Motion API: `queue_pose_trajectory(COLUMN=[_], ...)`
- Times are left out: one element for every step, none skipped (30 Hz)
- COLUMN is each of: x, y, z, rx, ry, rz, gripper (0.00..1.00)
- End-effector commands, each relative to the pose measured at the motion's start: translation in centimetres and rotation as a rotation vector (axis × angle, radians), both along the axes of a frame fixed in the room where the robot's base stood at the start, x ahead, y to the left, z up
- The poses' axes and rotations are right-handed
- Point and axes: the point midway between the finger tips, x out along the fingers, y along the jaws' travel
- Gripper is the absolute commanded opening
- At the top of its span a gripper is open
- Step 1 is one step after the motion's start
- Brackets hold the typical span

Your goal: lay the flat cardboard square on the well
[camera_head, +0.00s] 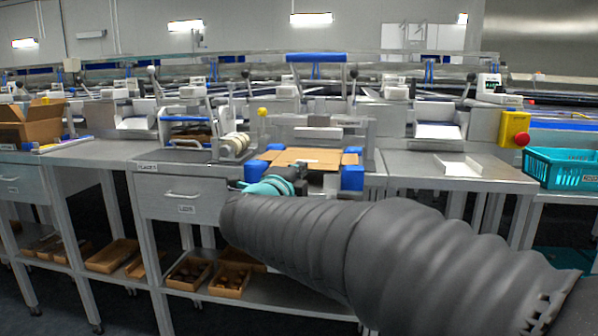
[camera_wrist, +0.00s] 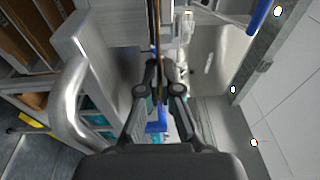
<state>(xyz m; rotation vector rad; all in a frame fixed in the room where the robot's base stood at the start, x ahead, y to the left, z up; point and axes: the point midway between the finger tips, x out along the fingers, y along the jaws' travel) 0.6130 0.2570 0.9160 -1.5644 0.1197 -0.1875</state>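The flat cardboard square (camera_head: 308,156) is a thin tan sheet, lying about level over the well between blue corner blocks (camera_head: 352,178). In the wrist view the sheet (camera_wrist: 157,28) shows edge-on as a thin brown line running up from between the fingertips. My gripper (camera_wrist: 157,66) is shut on its near edge. In the head view my gripper (camera_head: 299,171) is at the front of the well, partly hidden by my arm. The well's inside is hidden under the sheet, and I cannot tell whether the sheet touches it.
A drawer (camera_head: 183,202) is left of my arm, under the steel bench. A white tray (camera_head: 458,166) is on the bench to the right, and a teal basket (camera_head: 566,168) stands beyond it. White rolls (camera_head: 235,145) stand left of the well. An open carton (camera_head: 30,122) is at far left.

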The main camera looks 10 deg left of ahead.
Motion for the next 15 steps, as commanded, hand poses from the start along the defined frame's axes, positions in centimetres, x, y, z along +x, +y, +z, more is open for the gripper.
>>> queue_pose_trajectory(x=[0.0, 0.0, 0.0, 0.0, 0.0, 0.0, 0.0, 0.0, 0.0, 0.0, 0.0, 0.0, 0.0, 0.0, 0.0], y=[0.0, 0.0, 0.0, 0.0, 0.0, 0.0, 0.0, 0.0, 0.0, 0.0, 0.0, 0.0, 0.0, 0.0, 0.0], z=[-0.06, -0.06, -0.06, -0.06, -0.05, -0.05, -0.05, -0.05, -0.05, -0.05, -0.05, -0.04, -0.05, -0.05, -0.05], rx=[0.0, 0.0, 0.0, 0.0, 0.0, 0.0, 0.0, 0.0, 0.0, 0.0, 0.0, 0.0, 0.0, 0.0, 0.0], ry=[0.0, 0.0, 0.0, 0.0, 0.0, 0.0, 0.0, 0.0, 0.0, 0.0, 0.0, 0.0, 0.0, 0.0, 0.0], rz=[0.0, 0.0, 0.0, 0.0, 0.0, 0.0, 0.0, 0.0, 0.0, 0.0, 0.0, 0.0, 0.0, 0.0, 0.0], gripper=[0.0, 0.0, 0.0, 0.0, 0.0, 0.0, 0.0, 0.0, 0.04, 0.12, 0.19, 0.29, 0.35, 0.35, 0.35])
